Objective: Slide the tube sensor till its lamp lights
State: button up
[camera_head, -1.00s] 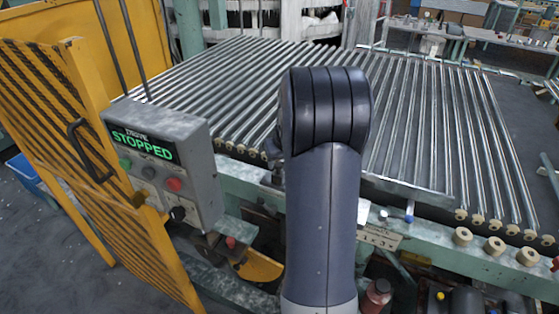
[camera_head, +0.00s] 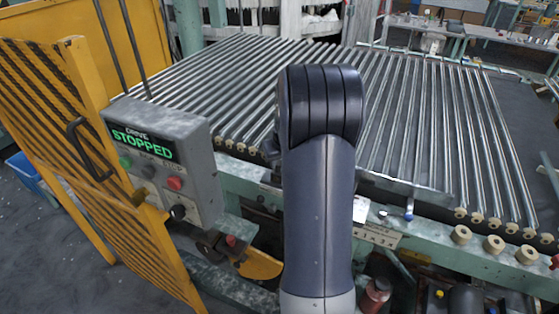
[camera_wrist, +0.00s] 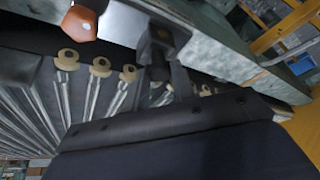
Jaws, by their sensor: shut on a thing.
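My gripper (camera_wrist: 172,78) reaches up from the dark wrist body in the wrist view, its fingers close together. It is shut on a small dark block at the pale rail's edge, which appears to be the tube sensor (camera_wrist: 158,42); the fingers partly cover it. I see no lit lamp on it. In the head view my arm hides the gripper and the sensor.
A control box (camera_head: 165,160) reading STOPPED stands at left by a yellow mesh guard (camera_head: 110,190). A blue-tipped lever (camera_head: 408,216) and a marked plate (camera_head: 377,235) sit on the front rail. A reddish rounded part (camera_wrist: 79,23) shows near the rail.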

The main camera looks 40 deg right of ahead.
grip_shut()
jog(key=shift+d, duration=0.1)
jog(key=shift+s+d+f+b, duration=0.1)
jog(key=shift+s+d+b, duration=0.15)
jog(key=shift+b, duration=0.25)
jog(key=shift+s+d, duration=0.1)
jog(key=shift+s, duration=0.25)
jog(key=o, duration=0.9)
grip_release()
jog(key=shift+r, duration=0.2)
jog(key=b+v, duration=0.1)
jog(key=v, duration=0.9)
jog(key=shift+s+r+b, duration=0.2)
jog(key=shift+r+b, duration=0.05)
jog(key=shift+b, duration=0.1)
jog(key=shift+f, duration=0.1)
